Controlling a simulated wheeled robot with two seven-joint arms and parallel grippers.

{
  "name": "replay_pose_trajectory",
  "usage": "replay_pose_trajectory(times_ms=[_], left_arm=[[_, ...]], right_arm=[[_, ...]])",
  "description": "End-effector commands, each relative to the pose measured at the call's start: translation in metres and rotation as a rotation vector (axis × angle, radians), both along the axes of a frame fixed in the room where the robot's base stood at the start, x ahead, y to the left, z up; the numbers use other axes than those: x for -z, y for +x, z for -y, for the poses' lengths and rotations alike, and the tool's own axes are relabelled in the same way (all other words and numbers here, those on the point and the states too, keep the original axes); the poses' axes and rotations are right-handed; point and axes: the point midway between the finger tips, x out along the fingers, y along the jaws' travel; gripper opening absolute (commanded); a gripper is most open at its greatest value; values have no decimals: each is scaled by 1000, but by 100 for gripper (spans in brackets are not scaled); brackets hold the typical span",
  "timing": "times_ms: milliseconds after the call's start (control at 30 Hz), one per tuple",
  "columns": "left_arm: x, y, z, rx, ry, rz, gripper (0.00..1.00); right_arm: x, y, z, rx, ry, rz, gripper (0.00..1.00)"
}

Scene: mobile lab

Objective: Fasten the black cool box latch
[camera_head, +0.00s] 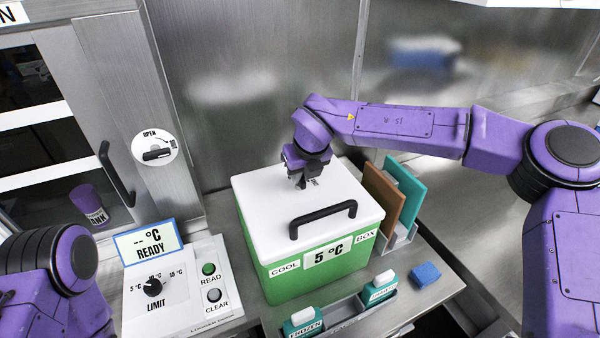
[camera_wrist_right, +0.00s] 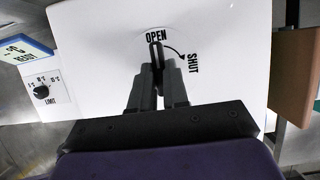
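The cool box (camera_head: 318,270) is green with a white lid (camera_head: 270,205), which is down on it, and a black handle (camera_head: 322,217) near its front edge. My right gripper (camera_head: 303,182) points down at the rear part of the lid. The black latch (camera_wrist_right: 155,50) shows in the right wrist view, pointing at the word OPEN. An arrow curves from there towards SHUT. My right gripper's fingers (camera_wrist_right: 160,76) are close together, one on each side of the latch's near end. Whether they press on it I cannot tell. Of my left arm only purple links show.
A control panel (camera_head: 180,295) with a dial and two buttons stands left of the box. A rack with brown (camera_head: 382,197) and teal (camera_head: 404,185) boards is to its right. Teal bottles (camera_head: 380,288) stand in a front tray, near a blue block (camera_head: 425,275). A cabinet is at the left.

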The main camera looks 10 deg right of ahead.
Motion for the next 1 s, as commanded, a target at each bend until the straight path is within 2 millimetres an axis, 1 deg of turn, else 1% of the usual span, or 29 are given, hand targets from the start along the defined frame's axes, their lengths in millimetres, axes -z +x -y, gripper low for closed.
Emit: replay_pose_trajectory(times_ms=[267, 467, 667, 1000], left_arm=[[3, 0, 0, 0, 0, 0, 62], [12, 0, 0, 0, 0, 0, 62], [26, 0, 0, 0, 0, 0, 62], [49, 0, 0, 0, 0, 0, 62]], right_arm=[[2, 1, 0, 19, -2, 1, 0], [3, 1, -1, 103, -2, 2, 0], [5, 1, -1, 261, -2, 2, 0], [4, 1, -3, 584, -2, 4, 0]])
